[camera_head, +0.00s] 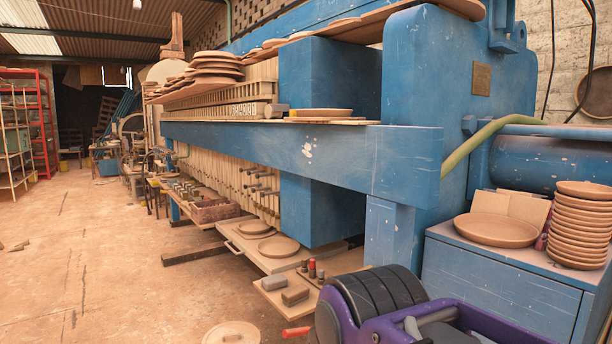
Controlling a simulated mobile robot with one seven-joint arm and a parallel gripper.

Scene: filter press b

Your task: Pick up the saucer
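Several round, shallow clay-coloured dishes could be the saucer; I cannot tell which is meant. A wide dish (494,230) lies on the blue cabinet at the right, beside a tall stack of smaller dishes (579,228). Two dishes lie on a low board under the press: a nearer one (278,246) and a farther one (254,227). One dish (320,113) sits on the press ledge. A round lidded or dish-like thing (231,334) is cut off at the bottom edge. Purple and dark arm parts, seemingly mine, fill the bottom right; my gripper's fingers do not show.
The long blue press (300,155) spans the middle. The blue cabinet (500,290) stands at the right. Grey blocks (295,294) and small bottles (312,268) lie low near the front. A red shelf rack (40,125) stands far left. The left floor is mostly clear.

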